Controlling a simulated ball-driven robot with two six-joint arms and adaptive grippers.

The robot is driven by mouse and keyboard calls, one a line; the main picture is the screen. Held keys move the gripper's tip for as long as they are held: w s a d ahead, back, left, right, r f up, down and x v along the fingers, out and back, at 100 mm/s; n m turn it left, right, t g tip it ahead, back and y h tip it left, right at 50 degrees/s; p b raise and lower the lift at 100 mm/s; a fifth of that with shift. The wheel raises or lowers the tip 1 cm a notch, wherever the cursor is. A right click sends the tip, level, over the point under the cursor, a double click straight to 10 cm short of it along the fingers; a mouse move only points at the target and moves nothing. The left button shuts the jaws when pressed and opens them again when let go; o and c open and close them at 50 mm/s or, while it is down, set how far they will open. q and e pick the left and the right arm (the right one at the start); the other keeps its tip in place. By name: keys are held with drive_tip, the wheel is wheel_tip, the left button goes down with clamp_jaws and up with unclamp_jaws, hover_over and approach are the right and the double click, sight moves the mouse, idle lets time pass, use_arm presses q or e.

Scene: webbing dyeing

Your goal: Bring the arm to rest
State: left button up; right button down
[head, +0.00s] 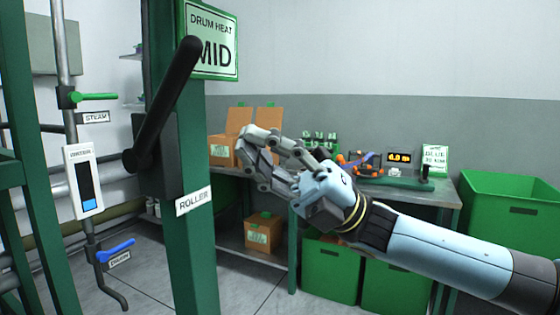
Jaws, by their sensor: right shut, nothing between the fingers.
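My right gripper (250,160) is at the middle of the head view, at the end of my right arm (430,245), which comes in from the lower right. Its fingers are shut with nothing between them and point left, toward the green post. A gap shows between the fingers and the black roller lever (168,105), which slants up to the right on the post. My left gripper is not in view.
The green post (195,255) carries a roller label and a "DRUM HEAT MID" sign (212,40). A green steam valve handle (95,97) and a blue handle (115,250) sit at left. Behind my arm stand a workbench (440,193) and green bins (510,215).

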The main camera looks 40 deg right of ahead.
drive_tip(key=v, duration=0.4)
drive_tip(key=shift+a, duration=0.1)
drive_tip(key=shift+t, duration=0.3)
drive_tip(key=w+d+f+m+t+h, duration=0.3)
drive_tip(key=f+m+t+h, duration=0.35)
drive_tip(key=f+m, duration=0.2)
drive_tip(key=w+d+f+m+t+h, duration=0.3)
drive_tip(key=f+m+t+h, duration=0.2)
drive_tip(key=f+m+h, duration=0.4)
wheel_tip(320, 180, down, 21)
drive_tip(key=s+d+m+g+h, duration=0.2)
drive_tip(key=d+m+g+h, duration=0.15)
drive_tip(key=m+h, duration=0.4)
drive_tip(key=s+a+f+m+g+h, duration=0.15)
drive_tip(key=s+f+m+g, duration=0.3)
drive_tip(key=s+f, duration=0.55)
drive_tip(key=s+a+f+m+g, duration=0.25)
drive_tip(key=s+f+g, duration=0.35)
drive_tip(key=f, duration=0.7)
drive_tip(key=s+f+m+g, duration=0.3)
drive_tip(key=s+f, duration=0.1)
drive_tip(key=s, duration=0.7)
drive_tip(key=s+a+f+m+g, duration=0.1)
drive_tip(key=s+f+g, duration=0.3)
drive_tip(key=s, duration=0.6)
drive_tip(key=shift+s+a+f+m, duration=0.4)
drive_tip(key=shift+f+m, duration=0.1)
drive_tip(key=shift+m, duration=0.4)
